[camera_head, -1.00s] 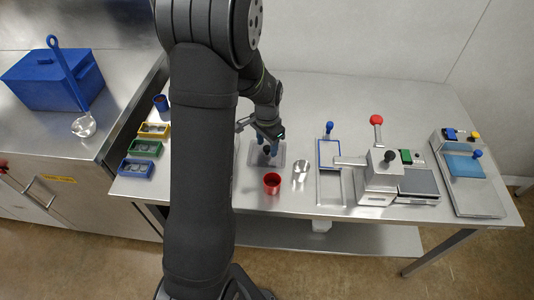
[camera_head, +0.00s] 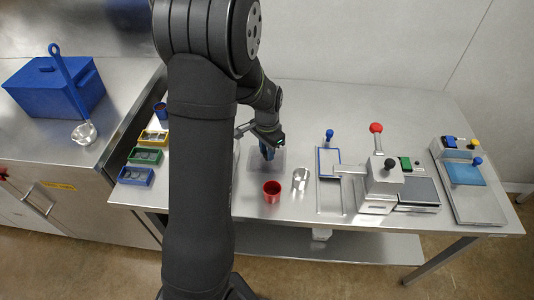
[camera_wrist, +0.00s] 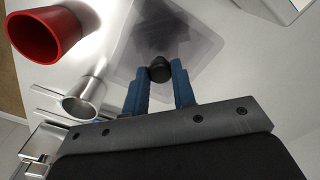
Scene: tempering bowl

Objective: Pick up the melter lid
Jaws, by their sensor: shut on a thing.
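The melter lid looks like a clear greyish square plate (camera_wrist: 207,48) with a round black knob (camera_wrist: 160,69). In the head view my gripper (camera_head: 267,153) stands above the plate, pointing down. I cannot tell whether the plate is clear of the surface below it. A dark patch shows through the plate in the wrist view.
A metal press (camera_head: 381,185) with a red-knobbed lever is to the right. Small coloured trays (camera_head: 145,156) and a blue box (camera_head: 52,88) with a ladle (camera_head: 84,132) are left.

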